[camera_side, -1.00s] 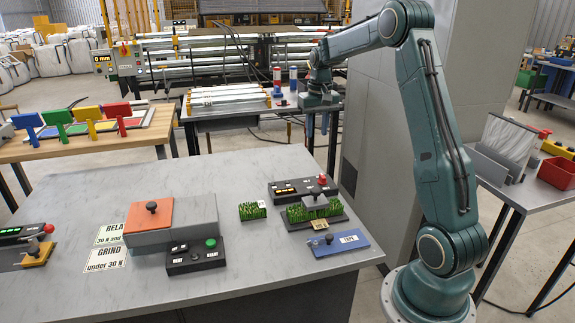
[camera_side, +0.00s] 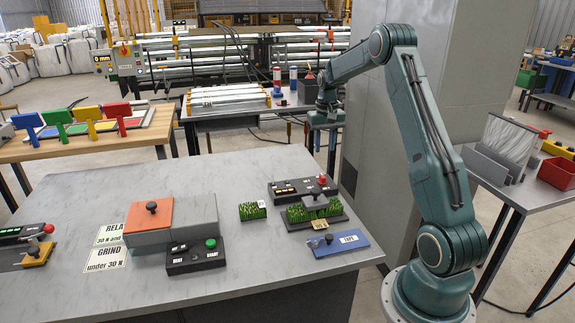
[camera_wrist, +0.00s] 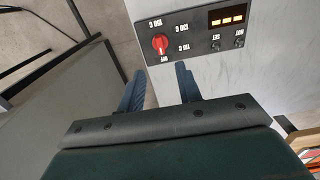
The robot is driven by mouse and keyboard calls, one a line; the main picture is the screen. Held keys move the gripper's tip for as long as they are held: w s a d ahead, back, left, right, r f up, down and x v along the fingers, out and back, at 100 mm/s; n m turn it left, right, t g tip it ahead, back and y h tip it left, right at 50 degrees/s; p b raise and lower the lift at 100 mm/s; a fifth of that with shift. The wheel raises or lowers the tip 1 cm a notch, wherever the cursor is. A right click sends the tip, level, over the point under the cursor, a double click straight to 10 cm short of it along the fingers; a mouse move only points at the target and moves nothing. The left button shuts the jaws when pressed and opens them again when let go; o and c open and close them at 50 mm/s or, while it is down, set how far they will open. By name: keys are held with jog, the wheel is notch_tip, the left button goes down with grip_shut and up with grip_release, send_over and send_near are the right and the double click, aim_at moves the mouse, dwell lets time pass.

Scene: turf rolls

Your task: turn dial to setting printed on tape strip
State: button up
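The dial (camera_wrist: 160,43) is a red knob on a dark panel (camera_wrist: 205,58) with printed temperature labels around it. In the side view the panel (camera_side: 290,190) lies at the back right of the grey bench, its red knob (camera_side: 321,179) at the right end. My gripper (camera_wrist: 160,70) is open and empty. In the wrist view the knob shows just beyond the gap between its fingertips, apart from them. In the side view my gripper (camera_side: 323,123) is raised above and behind the panel. A blue plate (camera_side: 340,243) reads TAPE; a small yellowish tag (camera_side: 319,224) lies near it, its print unreadable.
Next to the panel stand a grass-turf block with a grey handled press (camera_side: 315,200) and a loose turf piece (camera_side: 252,211). A grey box with an orange top (camera_side: 150,217) and a green-button control box (camera_side: 195,257) stand left.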

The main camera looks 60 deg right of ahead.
aim_at(323, 176)
notch_tip(323, 176, down, 11)
dwell(0.5)
grip_shut()
